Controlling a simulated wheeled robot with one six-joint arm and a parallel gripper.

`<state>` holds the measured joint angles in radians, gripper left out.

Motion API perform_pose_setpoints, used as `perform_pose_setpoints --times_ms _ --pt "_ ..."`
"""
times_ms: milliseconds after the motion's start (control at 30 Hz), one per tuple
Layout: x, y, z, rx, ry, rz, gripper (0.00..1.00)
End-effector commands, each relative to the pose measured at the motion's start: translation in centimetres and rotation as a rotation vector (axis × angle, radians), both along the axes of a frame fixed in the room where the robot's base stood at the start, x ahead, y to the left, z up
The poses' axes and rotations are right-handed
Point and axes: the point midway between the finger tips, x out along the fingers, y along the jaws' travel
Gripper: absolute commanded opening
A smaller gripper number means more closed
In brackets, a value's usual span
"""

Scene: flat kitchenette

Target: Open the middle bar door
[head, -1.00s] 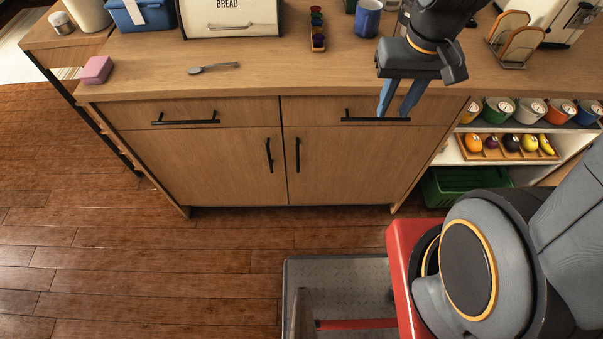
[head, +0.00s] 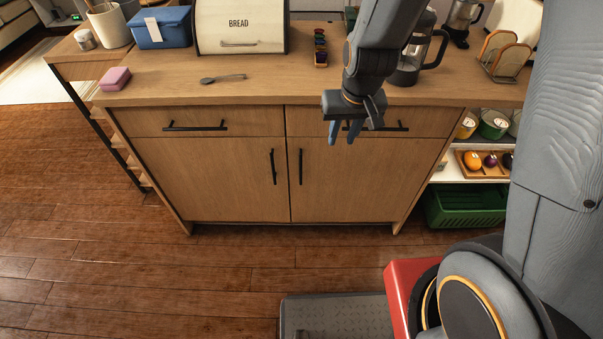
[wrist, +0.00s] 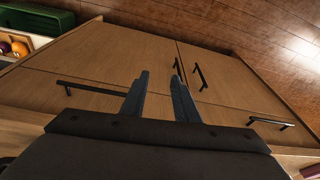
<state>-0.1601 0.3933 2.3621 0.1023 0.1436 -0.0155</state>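A wooden cabinet below the counter has two shut doors, left (head: 205,180) and right (head: 350,180), with black vertical bar handles near their meeting edge: left handle (head: 273,167) and right handle (head: 300,167). Above are two shut drawers with horizontal bars. My gripper (head: 343,138) is open and empty, pointing down in front of the right drawer, right of and above the right door's handle. In the wrist view, my gripper (wrist: 160,74) shows a gap between its fingers. The left door's handle (wrist: 200,77) shows beyond the right finger; the right door's handle (wrist: 177,66) shows partly.
The counter (head: 180,90) holds a bread box (head: 240,35), a blue box (head: 163,27), a pink block (head: 115,79), a spoon (head: 222,78) and a glass press (head: 410,60). Right of the cabinet are shelves and a green crate (head: 465,205). The floor before the doors is clear.

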Motion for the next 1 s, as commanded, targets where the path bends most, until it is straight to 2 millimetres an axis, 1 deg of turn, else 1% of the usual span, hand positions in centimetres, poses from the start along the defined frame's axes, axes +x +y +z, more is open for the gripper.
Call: perform_pose_setpoints --times_ms 33,67,167,200,267,300,400,500,600,700,867,1000 --pt "0.8 0.7 -1.8 0.001 -0.004 0.006 0.28" --pt "1.5 1.1 -2.7 0.001 -0.01 0.01 0.28" --pt "3.6 3.0 -6.5 0.004 -0.037 0.025 0.28" --pt "4.5 3.8 -8.2 0.005 -0.049 0.033 0.28" --pt "5.7 4.9 -10.7 -0.001 -0.069 0.04 0.28" --pt "6.3 5.6 -12.3 -0.004 -0.08 0.046 0.28" --pt "7.6 7.3 -15.9 -0.007 -0.11 0.061 0.28" --pt "8.3 8.5 -18.5 -0.011 -0.132 0.071 0.28" --pt "8.8 9.3 -20.0 -0.014 -0.147 0.076 0.28" --pt "8.9 9.6 -20.8 -0.016 -0.153 0.08 0.28" --pt "9.4 9.7 -21.9 -0.017 -0.154 0.079 0.28" --pt "10.1 9.7 -23.6 -0.017 -0.154 0.081 0.28"
